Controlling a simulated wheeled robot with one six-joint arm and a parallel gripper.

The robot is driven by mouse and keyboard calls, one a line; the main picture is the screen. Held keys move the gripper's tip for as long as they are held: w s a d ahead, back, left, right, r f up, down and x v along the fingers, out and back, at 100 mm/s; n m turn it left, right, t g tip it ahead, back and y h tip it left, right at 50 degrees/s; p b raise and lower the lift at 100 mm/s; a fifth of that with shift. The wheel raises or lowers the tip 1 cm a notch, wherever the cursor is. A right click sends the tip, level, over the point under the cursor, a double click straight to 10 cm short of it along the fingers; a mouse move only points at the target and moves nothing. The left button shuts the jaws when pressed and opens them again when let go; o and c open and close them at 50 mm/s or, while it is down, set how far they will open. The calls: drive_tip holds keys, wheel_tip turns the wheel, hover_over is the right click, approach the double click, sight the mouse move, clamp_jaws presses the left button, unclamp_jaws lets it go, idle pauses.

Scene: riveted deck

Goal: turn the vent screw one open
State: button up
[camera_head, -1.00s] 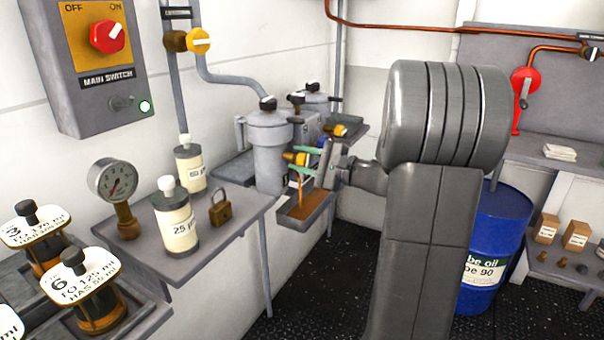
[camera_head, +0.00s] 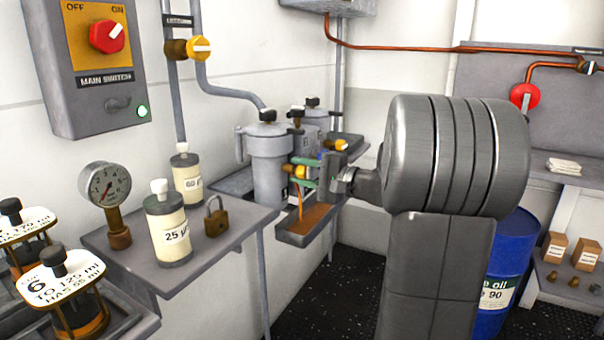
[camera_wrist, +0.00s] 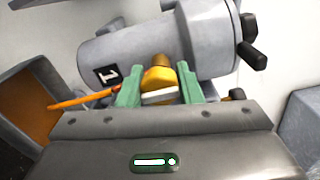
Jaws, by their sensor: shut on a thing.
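Vent screw one is a yellow knob with a white bar, low on the side of a grey filter canister (camera_head: 268,165). The canister carries a black "1" label in the wrist view (camera_wrist: 106,75). My gripper (camera_head: 303,172) has its two green fingers on either side of the vent screw (camera_wrist: 158,80) and is shut on it; the fingers also show in the wrist view (camera_wrist: 158,94). A thin orange stream (camera_head: 300,207) runs from beside the screw down into a drip tray (camera_head: 292,238). The screw's far side is hidden.
A second canister (camera_head: 316,118) with another yellow knob (camera_head: 341,145) stands close behind my gripper. A shelf with a 25-marked bottle (camera_head: 168,235), a padlock (camera_head: 215,217) and a gauge (camera_head: 105,185) lies to the left. A blue drum (camera_head: 512,250) stands at the right.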

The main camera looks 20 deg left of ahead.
drive_tip(key=o, duration=1)
drive_tip(key=d, duration=0.4)
drive_tip(key=d+p, duration=0.1)
drive_tip(key=d, duration=0.4)
drive_tip(key=s+d+p, duration=0.1)
drive_tip(key=d, duration=0.3)
drive_tip(key=shift+d, duration=0.4)
drive_tip(key=a, duration=0.4)
drive_tip(key=a+b, duration=0.1)
drive_tip(key=a, duration=0.4)
drive_tip(key=w+a+b, duration=0.1)
drive_tip(key=a, duration=0.4)
drive_tip(key=shift+d, duration=0.1)
drive_tip(key=shift+d, duration=0.1)
